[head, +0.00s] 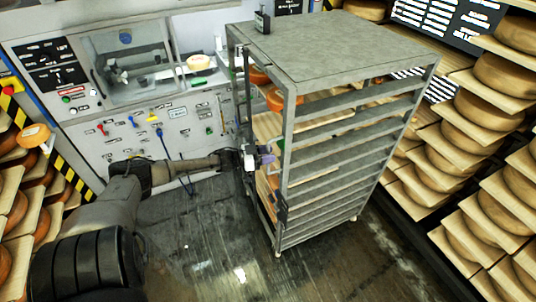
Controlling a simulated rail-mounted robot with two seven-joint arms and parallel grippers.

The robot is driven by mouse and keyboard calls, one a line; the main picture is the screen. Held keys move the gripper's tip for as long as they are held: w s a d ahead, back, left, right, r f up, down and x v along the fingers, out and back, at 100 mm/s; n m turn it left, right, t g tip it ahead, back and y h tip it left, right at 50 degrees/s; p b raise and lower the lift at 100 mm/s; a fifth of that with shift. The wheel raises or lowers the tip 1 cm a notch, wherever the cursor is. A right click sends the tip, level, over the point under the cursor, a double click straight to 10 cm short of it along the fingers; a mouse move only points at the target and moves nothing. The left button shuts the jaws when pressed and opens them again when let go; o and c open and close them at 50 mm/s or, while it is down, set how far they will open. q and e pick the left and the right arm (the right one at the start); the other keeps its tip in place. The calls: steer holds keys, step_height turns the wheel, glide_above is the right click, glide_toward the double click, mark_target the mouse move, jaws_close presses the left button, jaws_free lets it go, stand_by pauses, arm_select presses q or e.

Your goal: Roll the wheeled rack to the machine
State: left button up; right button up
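The wheeled rack (335,52) is a tall grey metal frame with a flat top and several shelf rails. It stands upright on the floor right of the machine (130,75), a grey panelled unit with a window, buttons and coloured knobs. Orange cheese wheels (277,98) and wooden boards show inside the rack. My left gripper (262,158) is at the rack's open left side, close to its front upright. Its fingers are small and partly lost against the frame, so I cannot tell whether they hold it. My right gripper is not in view.
Shelves with cheese wheels (487,110) line the right wall, near the rack. More shelved wheels (15,215) stand at the left edge, beside a yellow-black striped post (72,178). The dark floor (205,250) is open in front of the machine. A small dark device (262,18) sits on the rack's top.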

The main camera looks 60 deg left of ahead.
arm_select(q)
steer(key=shift+s, duration=0.1)
steer(key=p+v, duration=0.1)
steer(key=v, duration=1.2)
steer(key=shift+s, duration=0.3)
stand_by(0.5)
